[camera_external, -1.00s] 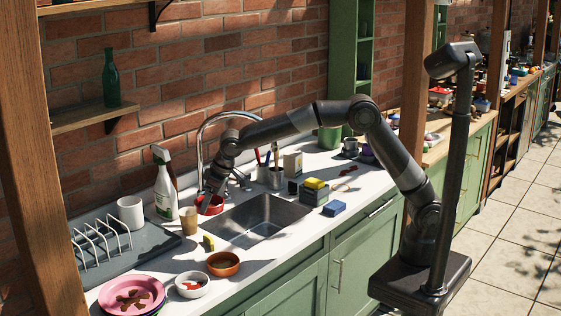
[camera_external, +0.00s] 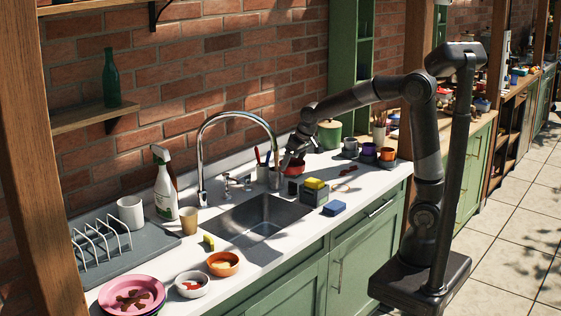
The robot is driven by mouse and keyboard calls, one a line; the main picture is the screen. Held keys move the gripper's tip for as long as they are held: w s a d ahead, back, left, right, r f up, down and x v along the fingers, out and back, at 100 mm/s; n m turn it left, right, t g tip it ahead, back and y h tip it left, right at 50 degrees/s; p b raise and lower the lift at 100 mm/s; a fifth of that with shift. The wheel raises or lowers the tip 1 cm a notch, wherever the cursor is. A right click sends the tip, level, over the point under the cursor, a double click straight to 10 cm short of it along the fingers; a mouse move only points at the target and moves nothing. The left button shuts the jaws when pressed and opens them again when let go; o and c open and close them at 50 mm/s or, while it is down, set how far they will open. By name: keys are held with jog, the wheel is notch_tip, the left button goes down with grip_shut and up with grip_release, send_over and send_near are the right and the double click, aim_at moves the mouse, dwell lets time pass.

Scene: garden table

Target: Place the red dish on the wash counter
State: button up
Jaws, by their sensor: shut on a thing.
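The red dish (camera_external: 296,168) is at the back of the white wash counter (camera_external: 350,190), right of the sink and behind the yellow and blue sponges. My gripper (camera_external: 287,164) reaches down from the upper right and is shut on the dish at its left side. The fingertips are small and partly lost against the dish and the utensil cup. I cannot tell whether the dish touches the counter or hangs just above it.
The sink (camera_external: 256,218) and tall faucet (camera_external: 238,122) are to the left. A utensil cup (camera_external: 275,179) stands close by the gripper. The yellow sponge (camera_external: 315,184) sits on a grey holder, with a blue sponge (camera_external: 334,208) in front. Several cups and a green pot (camera_external: 329,134) stand to the right.

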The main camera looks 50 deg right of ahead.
jog(key=w+d+f+m+h, duration=0.15)
jog(key=w+d, duration=0.25)
jog(key=d, duration=1)
jog(key=w+d+m, duration=0.2)
jog(key=w+d, duration=0.2)
jog(key=d, duration=0.9)
jog(key=w+d+f+m+h, duration=0.15)
jog(key=w+d, duration=0.25)
jog(key=d, duration=1)
jog(key=shift+y, duration=0.5)
jog(key=w+a+f, duration=0.2)
jog(key=w, duration=0.1)
jog(key=w+a+f, duration=0.3)
jog(key=w+a, duration=0.2)
jog(key=shift+w+f, duration=0.35)
jog(key=shift+f, duration=2.05)
jog(key=shift+f, duration=0.1)
jog(key=o, duration=0.8)
